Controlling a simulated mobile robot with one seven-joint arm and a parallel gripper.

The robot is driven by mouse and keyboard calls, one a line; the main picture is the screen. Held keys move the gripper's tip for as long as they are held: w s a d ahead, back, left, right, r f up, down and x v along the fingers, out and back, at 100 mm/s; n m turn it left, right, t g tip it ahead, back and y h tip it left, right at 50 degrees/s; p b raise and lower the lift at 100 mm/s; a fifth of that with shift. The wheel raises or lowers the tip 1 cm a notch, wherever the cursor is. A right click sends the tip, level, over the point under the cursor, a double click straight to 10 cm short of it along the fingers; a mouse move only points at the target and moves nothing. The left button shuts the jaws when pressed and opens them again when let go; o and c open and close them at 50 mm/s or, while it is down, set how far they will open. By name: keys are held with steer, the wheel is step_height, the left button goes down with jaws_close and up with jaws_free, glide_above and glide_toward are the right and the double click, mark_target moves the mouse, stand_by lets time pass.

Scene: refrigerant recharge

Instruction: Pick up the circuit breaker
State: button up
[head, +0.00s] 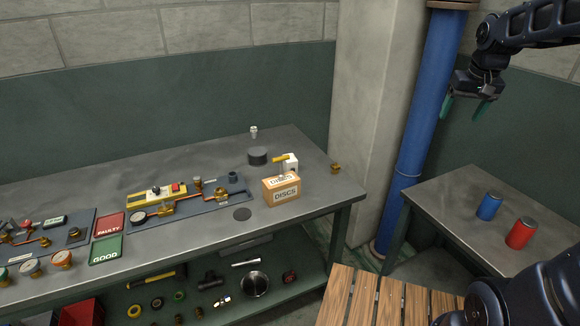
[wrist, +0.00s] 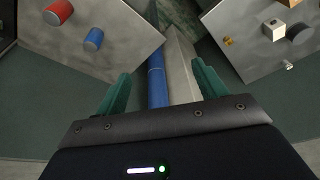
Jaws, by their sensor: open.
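A small white block with a yellow lever (head: 291,162), which looks like the circuit breaker, stands on the long grey workbench (head: 310,208) behind the DISCS box. The white block also shows at the upper right of the wrist view (wrist: 273,28).
A cardboard DISCS box (head: 282,191), a dark cylinder (head: 257,156) and a brass fitting (head: 336,168) surround the block. A blue pipe (head: 425,110) and concrete pillar (head: 372,100) rise between the bench and a side table (head: 455,215) with blue and red cans.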

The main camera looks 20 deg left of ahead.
steer(key=w+a+f+n+g, duration=0.1)
steer(key=w+a+f, duration=0.1)
steer(key=w+a, duration=0.5)
steer(key=w+a+f+n, duration=0.1)
steer(key=w+a+f, duration=0.2)
steer(key=a, duration=0.8)
steer(key=w+a+f+n+g, duration=0.1)
steer(key=w+a+f, duration=0.1)
steer(key=w+a, duration=0.55)
steer(key=n+g, duration=0.1)
steer(key=n, duration=0.1)
glide_toward(290, 166)
steer(key=w+a+r, duration=0.2)
steer(key=w, duration=0.1)
steer(key=shift+h, duration=0.4)
step_height(290, 166, down, 5)
steer(key=shift+w+a+f, duration=0.1)
steer(key=shift+a, duration=0.05)
steer(key=shift+w+f, duration=0.2)
steer(key=shift+f, duration=2.45)
steer(key=c, duration=1.2)
steer(key=shift+r, duration=0.15)
